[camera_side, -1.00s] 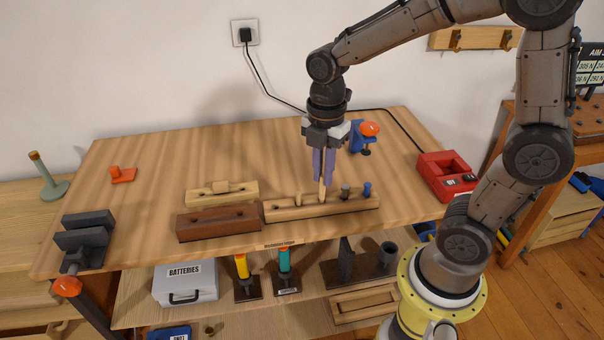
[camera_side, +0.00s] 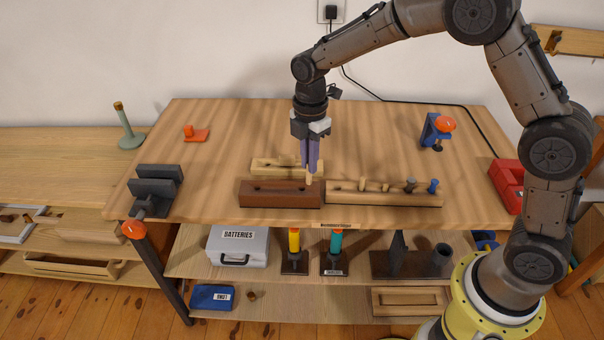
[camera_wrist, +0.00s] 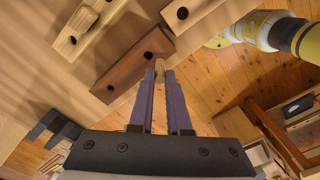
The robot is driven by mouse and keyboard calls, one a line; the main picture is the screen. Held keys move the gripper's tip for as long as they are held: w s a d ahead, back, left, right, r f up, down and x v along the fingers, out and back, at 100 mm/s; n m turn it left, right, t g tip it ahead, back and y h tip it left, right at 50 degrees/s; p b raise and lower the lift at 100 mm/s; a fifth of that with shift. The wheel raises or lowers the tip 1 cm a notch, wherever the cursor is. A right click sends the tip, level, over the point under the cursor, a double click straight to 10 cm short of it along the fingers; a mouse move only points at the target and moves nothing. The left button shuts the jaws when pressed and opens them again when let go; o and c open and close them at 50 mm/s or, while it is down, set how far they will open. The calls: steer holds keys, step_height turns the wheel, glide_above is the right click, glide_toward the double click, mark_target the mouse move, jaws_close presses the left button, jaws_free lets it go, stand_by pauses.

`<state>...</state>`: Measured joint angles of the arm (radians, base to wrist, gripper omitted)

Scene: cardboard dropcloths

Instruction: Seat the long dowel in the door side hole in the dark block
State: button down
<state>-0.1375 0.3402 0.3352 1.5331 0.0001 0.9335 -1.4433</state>
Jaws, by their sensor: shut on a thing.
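My gripper (camera_side: 309,168) points down and is shut on a pale wooden dowel (camera_side: 309,179). The dowel's lower end sticks out below the purple fingers, over the right end of the dark block (camera_side: 280,198). In the wrist view the dowel (camera_wrist: 159,64) shows between the fingertips (camera_wrist: 159,75), next to the dark block's (camera_wrist: 130,68) nearer hole (camera_wrist: 148,55). A second hole (camera_wrist: 110,87) is at the block's other end; both look empty. I cannot tell whether the dowel's tip touches the block.
A light rack (camera_side: 340,199) with several pegs stands right of the dark block. A pale block (camera_side: 262,165) with a dowel lies behind it. A dark vise (camera_side: 157,187) is at left, a blue clamp (camera_side: 437,130) at back right. The table middle behind is clear.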

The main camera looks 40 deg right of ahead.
steer(key=shift+w+a+f, duration=0.1)
steer(key=shift+w+f, duration=0.25)
steer(key=shift+f, duration=0.6)
steer(key=shift+w+f, duration=0.35)
steer(key=shift+f, duration=0.6)
steer(key=shift+w+a+f, duration=0.1)
steer(key=shift+w+f, duration=0.25)
steer(key=shift+f, duration=0.6)
steer(key=c, duration=0.9)
jaws_free()
steer(key=shift+f, duration=0.1)
